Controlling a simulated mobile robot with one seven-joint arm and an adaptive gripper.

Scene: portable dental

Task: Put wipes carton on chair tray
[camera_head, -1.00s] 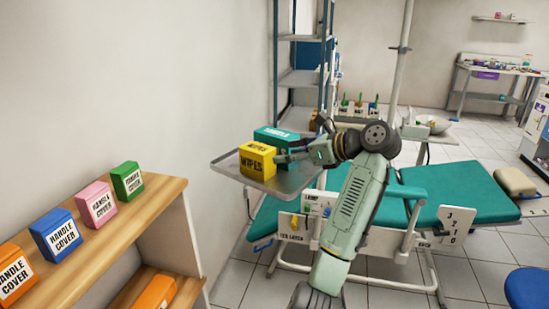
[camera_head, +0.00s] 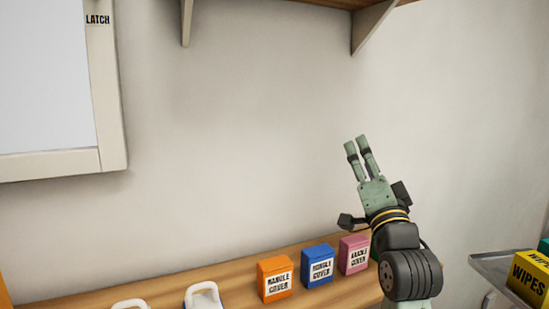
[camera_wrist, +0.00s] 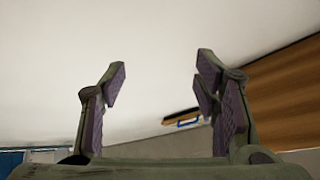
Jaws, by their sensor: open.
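The yellow wipes carton (camera_head: 529,277) sits on the metal chair tray (camera_head: 484,262) at the right edge of the head view, cut off by the frame. A teal carton (camera_head: 544,245) stands behind it, mostly out of view. My gripper (camera_head: 356,142) is raised in front of the bare wall, well to the left of the tray and pointing up. Its fingers are apart with nothing between them.
A wooden shelf (camera_head: 150,297) holds orange (camera_head: 275,279), blue (camera_head: 318,265) and pink (camera_head: 354,254) handle cover boxes. Two white-handled items stand at its left. A wall shelf with brackets (camera_head: 372,22) is above. A framed panel marked LATCH (camera_head: 112,90) hangs at left.

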